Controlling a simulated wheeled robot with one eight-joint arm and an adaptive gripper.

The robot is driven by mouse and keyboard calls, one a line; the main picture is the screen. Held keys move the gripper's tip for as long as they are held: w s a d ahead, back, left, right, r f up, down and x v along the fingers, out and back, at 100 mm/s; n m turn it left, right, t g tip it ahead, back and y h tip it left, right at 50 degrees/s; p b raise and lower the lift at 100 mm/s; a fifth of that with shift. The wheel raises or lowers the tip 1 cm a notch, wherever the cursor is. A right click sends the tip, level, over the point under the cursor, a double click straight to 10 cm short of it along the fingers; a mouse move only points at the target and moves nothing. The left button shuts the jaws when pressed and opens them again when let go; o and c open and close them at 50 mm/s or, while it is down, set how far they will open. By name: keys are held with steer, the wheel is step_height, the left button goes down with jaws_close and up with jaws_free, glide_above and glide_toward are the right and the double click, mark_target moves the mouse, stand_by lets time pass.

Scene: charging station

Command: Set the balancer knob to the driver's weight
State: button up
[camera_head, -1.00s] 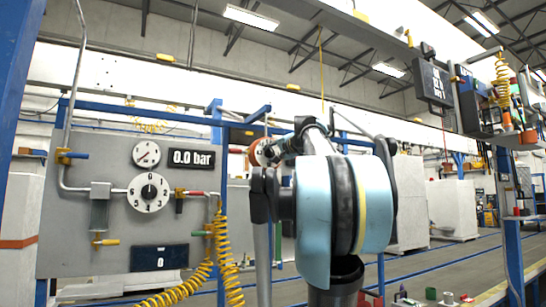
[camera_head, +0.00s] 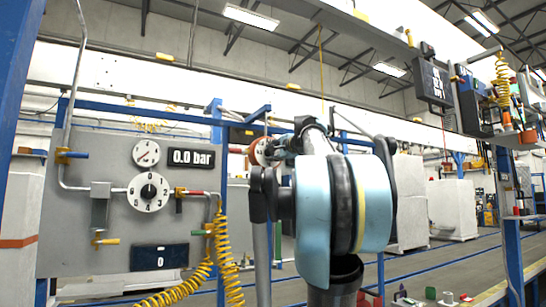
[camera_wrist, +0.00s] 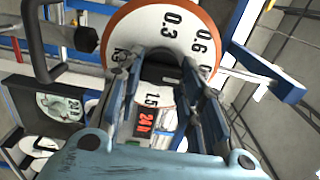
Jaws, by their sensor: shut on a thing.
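In the wrist view a round white dial (camera_wrist: 135,30) with an orange rim carries black numbers, among them 0.3, 0.6 and 1.5. A dark knob (camera_wrist: 160,72) stands at its middle. My gripper (camera_wrist: 163,70) has its two fingers on either side of this knob and is shut on it. The fingers hide part of the dial, so the knob's exact setting cannot be read. In the head view the orange-edged dial (camera_head: 258,151) shows just left of my wrist, partly covered by my arm.
A grey panel (camera_head: 120,240) at left holds a gauge, another numbered knob (camera_head: 149,192) and a "0.0 bar" display (camera_head: 192,158). Yellow coiled hoses (camera_head: 224,255) hang beside it. A dark screen (camera_head: 434,80) hangs at upper right. A red-lit display (camera_wrist: 146,122) shows below the dial.

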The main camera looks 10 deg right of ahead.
steer(key=shift+d+f, duration=0.1)
steer(key=shift+f, duration=0.05)
steer(key=o, duration=1.1)
steer(key=shift+c, duration=0.2)
steer(key=v, duration=1.1)
steer(key=shift+s, duration=0.35)
steer(key=shift+d, duration=0.1)
